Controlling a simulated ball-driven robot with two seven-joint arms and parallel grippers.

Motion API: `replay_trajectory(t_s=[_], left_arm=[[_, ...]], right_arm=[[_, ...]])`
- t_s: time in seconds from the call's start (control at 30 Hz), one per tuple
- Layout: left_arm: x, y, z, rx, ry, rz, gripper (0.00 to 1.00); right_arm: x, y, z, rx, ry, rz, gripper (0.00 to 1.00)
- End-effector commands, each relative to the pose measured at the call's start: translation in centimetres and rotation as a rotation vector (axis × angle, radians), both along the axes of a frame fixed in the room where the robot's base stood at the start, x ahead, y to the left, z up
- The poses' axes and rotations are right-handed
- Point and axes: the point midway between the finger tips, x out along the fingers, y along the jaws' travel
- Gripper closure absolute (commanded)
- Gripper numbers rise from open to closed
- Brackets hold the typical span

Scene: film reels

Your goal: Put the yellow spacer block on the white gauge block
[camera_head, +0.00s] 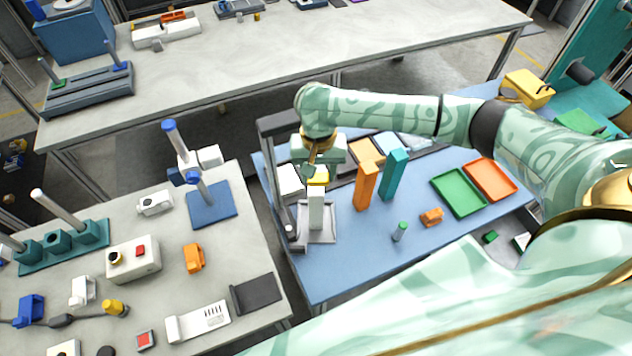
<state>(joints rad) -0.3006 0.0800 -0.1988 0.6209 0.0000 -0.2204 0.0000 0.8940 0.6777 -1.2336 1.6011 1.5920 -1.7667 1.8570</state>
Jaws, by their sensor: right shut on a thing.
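The yellow spacer block (318,181) is a small flat block right at the top end of the white gauge block (316,208). The white gauge block stands upright on a light grey plate (326,236) beside a dark grey upright frame. My right gripper (315,172) reaches down from above and is shut on the yellow spacer block. The fingers hide part of the block. I cannot tell whether the yellow block touches the white one or hangs just above it. My left gripper is not in view.
A tall orange block (366,187) and a teal block (394,175) stand just right. The dark grey frame (279,190) rises close on the left. Green (459,208) and orange (510,193) trays lie farther right. The blue table's front (340,275) is clear.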

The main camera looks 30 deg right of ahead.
Motion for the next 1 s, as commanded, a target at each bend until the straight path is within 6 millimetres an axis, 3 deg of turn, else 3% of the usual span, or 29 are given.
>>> replay_trajectory(t_s=[0.13, 0.3, 0.67, 0.7, 0.73, 1.0], left_arm=[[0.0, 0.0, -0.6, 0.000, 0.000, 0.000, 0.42], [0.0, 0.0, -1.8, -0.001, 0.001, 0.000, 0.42], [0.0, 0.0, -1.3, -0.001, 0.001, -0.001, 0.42], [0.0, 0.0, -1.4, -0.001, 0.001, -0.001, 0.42], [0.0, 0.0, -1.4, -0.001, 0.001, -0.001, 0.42], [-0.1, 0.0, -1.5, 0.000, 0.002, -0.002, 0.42]], right_arm=[[0.7, 0.3, -1.0, 0.001, 0.000, 0.000, 0.78], [0.6, 0.3, -3.8, 0.000, 0.000, 0.002, 0.78], [0.6, 0.2, -3.9, 0.000, -0.001, 0.001, 0.78], [0.6, 0.2, -3.9, -0.001, -0.002, 0.001, 0.44], [0.6, 0.2, -3.9, -0.001, -0.002, 0.002, 0.36], [0.6, 0.2, -3.9, -0.001, -0.002, 0.002, 0.34]])
